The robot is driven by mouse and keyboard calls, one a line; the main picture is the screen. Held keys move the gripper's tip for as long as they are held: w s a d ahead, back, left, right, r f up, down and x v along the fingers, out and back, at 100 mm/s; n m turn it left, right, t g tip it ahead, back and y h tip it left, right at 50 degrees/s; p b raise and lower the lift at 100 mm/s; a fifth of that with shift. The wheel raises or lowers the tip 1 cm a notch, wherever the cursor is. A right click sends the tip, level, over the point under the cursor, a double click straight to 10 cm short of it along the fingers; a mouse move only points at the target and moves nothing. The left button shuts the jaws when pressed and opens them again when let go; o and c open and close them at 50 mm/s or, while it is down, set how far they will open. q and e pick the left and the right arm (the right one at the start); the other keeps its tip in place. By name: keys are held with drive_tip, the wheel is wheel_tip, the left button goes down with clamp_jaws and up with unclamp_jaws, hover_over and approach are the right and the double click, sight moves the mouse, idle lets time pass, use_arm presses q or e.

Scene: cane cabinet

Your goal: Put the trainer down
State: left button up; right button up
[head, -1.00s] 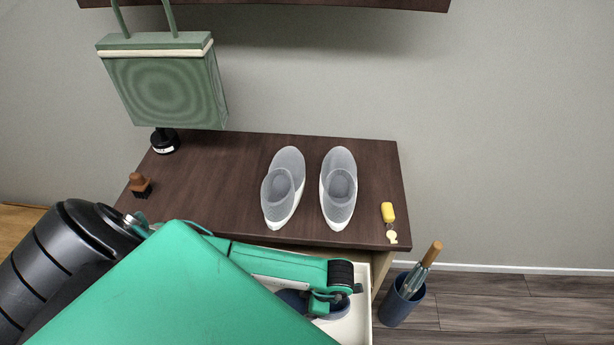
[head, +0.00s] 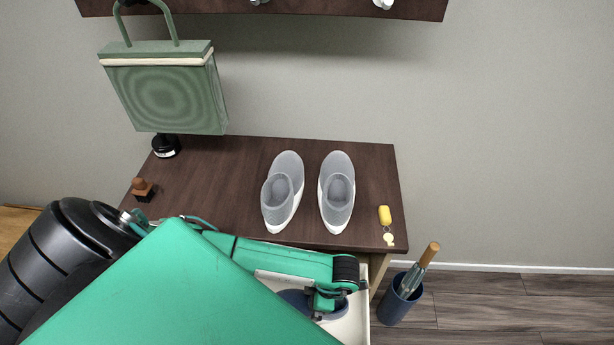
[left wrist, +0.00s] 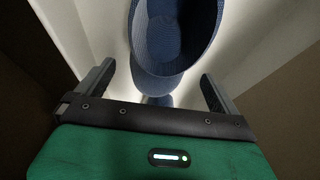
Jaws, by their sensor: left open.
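A dark blue knitted trainer (left wrist: 170,72) lies in the open white drawer (head: 356,325) below the cabinet top. In the head view, parts of blue trainer (head: 294,299) show on both sides of my gripper; I cannot tell whether this is one shoe or two. My left gripper (head: 328,299) is at the drawer, pointing down into it. In the left wrist view its two fingers (left wrist: 158,78) are spread apart on either side of the trainer, with visible gaps. My green arm hides much of the drawer. My right gripper is out of view.
A grey pair of shoes (head: 283,192) stands on the dark wooden cabinet top (head: 230,175). A yellow key fob (head: 385,215) is near its right edge. A shelf (head: 320,8) hangs above.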

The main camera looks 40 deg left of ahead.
use_arm(q)
drive_tip(key=p+v, duration=0.1)
drive_tip(key=v, duration=0.3)
drive_tip(key=shift+p, duration=0.4)
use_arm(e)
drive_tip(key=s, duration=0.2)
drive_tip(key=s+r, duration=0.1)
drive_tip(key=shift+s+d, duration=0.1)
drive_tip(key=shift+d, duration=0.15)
